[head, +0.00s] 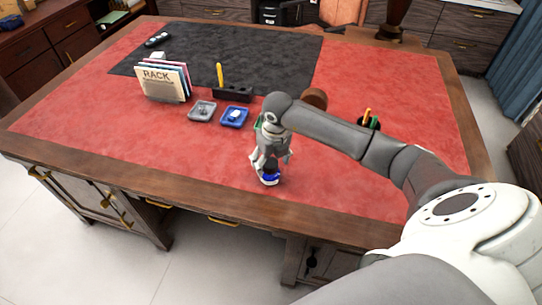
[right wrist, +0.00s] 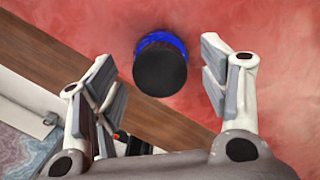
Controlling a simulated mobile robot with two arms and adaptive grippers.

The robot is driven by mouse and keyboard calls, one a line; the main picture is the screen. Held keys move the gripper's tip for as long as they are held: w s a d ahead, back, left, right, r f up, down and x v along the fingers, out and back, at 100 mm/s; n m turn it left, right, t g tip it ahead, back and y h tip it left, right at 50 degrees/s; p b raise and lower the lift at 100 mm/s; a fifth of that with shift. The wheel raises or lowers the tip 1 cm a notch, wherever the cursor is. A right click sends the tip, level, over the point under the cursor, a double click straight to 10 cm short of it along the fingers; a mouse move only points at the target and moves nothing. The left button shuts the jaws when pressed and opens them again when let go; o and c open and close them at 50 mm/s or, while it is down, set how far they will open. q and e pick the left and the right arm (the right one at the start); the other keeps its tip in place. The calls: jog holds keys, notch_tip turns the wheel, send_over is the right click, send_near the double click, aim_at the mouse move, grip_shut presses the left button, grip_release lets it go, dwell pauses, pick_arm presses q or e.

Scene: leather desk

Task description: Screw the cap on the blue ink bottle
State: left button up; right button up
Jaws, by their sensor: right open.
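The blue ink bottle (head: 270,181) stands on the red leather near the desk's front edge, partly hidden by my right gripper (head: 271,158) above it. In the right wrist view, a round black cap (right wrist: 160,72) covers the top of the bottle, with a blue rim (right wrist: 162,40) showing behind it. I cannot tell how tightly the cap sits. My right gripper (right wrist: 158,74) is open, with one finger on each side of the cap and visible gaps between. My left gripper is not in view.
A blue tray (head: 234,124) and a grey tray (head: 202,118) lie behind the bottle, near a paper rack (head: 163,83) and black pen stand (head: 238,95). A pen cup (head: 374,123) stands right, beyond my arm. The red leather left of the bottle is clear.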

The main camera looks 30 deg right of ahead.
jog(key=shift+c, duration=0.3)
jog(key=c, duration=1)
jog(key=shift+c, duration=0.2)
